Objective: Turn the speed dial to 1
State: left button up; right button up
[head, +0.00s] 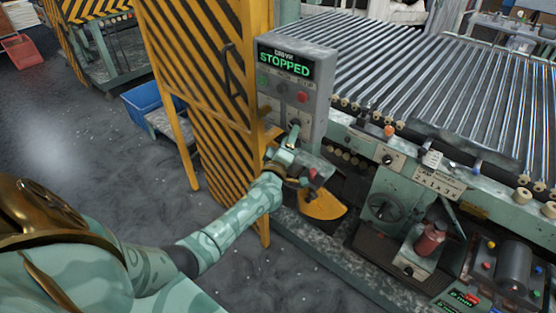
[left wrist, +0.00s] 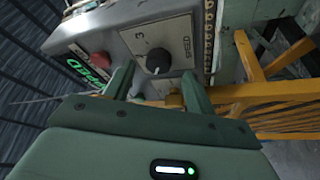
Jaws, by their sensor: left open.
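The speed dial (left wrist: 158,62) is a round black knob on a pale plate marked SPEED in the left wrist view. A figure 3 shows beside it; the other marks and the pointer are too small or hidden to read. The plate is on the grey control box (head: 318,72), whose green display (head: 285,64) reads STOPPED. My left gripper (left wrist: 158,86) is open, its two fingers on either side of the dial and short of it; contact cannot be seen. In the head view my left gripper (head: 292,142) is at the box's lower front. My right gripper is not in view.
A red button (head: 302,97) sits on the box above my gripper; it shows beside the plate in the wrist view (left wrist: 101,59). A yellow-black striped guard (head: 200,85) stands left of the box. A roller conveyor (head: 430,80) extends right.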

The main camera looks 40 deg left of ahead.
pick_arm(q)
jog(key=p+v, duration=0.1)
jog(key=v, duration=1.2)
jog(key=shift+r, duration=0.1)
